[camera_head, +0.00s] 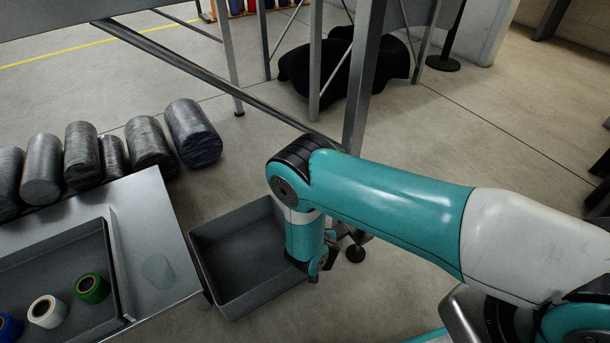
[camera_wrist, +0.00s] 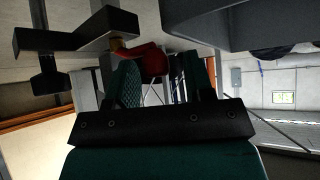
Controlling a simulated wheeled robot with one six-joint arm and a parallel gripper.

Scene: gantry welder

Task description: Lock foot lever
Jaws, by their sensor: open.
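My gripper (camera_wrist: 160,66) is open in the wrist view, its two fingers apart. A red piece (camera_wrist: 152,60), which looks like the foot lever, shows at the fingertips, nearer the left finger. I cannot tell whether it is touched or only beyond them. It joins a dark metal bracket (camera_wrist: 85,40) by a small brass-coloured part. A dark foot (camera_wrist: 47,82) hangs from the bracket. In the head view, my gripper is low beside the grey bin, largely hidden by my arm. A dark round foot (camera_head: 355,253) shows just right of it; the red lever is hidden there.
A grey bin (camera_head: 215,275) stands on the floor left of my wrist; a grey wall (camera_wrist: 250,22) also shows at the wrist view's upper right. A metal table (camera_head: 165,215) with tape rolls is at left. A steel leg (camera_head: 362,85) rises behind my arm.

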